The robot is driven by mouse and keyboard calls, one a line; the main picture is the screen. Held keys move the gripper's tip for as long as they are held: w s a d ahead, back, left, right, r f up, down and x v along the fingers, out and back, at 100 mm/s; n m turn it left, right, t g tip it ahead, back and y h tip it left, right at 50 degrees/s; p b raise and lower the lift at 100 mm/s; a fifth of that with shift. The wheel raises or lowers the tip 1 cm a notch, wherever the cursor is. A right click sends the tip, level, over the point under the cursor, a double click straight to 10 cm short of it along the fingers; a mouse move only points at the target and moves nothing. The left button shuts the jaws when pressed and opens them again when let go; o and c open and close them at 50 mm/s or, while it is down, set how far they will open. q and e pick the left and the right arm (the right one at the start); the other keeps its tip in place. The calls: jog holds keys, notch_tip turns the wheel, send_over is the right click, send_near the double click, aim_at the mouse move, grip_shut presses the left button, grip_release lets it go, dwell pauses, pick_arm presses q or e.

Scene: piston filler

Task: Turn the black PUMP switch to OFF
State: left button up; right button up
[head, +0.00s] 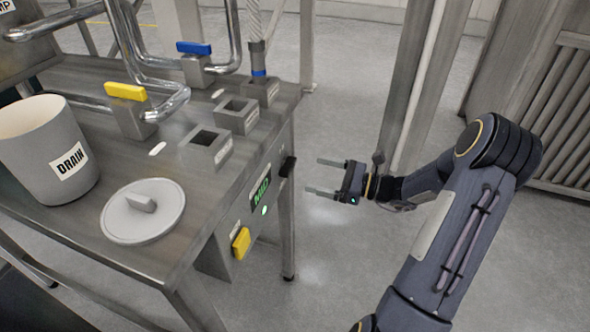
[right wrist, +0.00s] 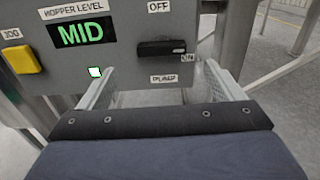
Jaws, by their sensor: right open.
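The black PUMP switch (right wrist: 162,47) sits on a grey panel, its handle lying horizontal toward the ON label (right wrist: 188,57). The OFF label (right wrist: 159,7) is above it and the PUMP label (right wrist: 164,78) below. In the head view the switch (head: 287,166) shows at the panel's right end. My right gripper (head: 314,175) is open and empty, a short gap to the right of the switch, its fingers pointing at the panel. In the right wrist view its fingers (right wrist: 159,70) spread on either side below the switch. My left gripper is not in view.
The panel also carries a green MID display (right wrist: 82,32), a small lit green light (right wrist: 95,72) and a yellow JOG button (right wrist: 20,55). On the steel table (head: 95,85) stand a DRAIN container (head: 30,150), a round lid (head: 150,225) and yellow- and blue-handled valves.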

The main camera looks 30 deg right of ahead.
aim_at(293, 167)
jog(key=x, duration=0.7)
jog(key=shift+w+a+p, duration=0.1)
jog(key=shift+w+p, duration=0.2)
jog(key=shift+p, duration=0.05)
jog(key=shift+f, duration=0.1)
jog(key=c, duration=1)
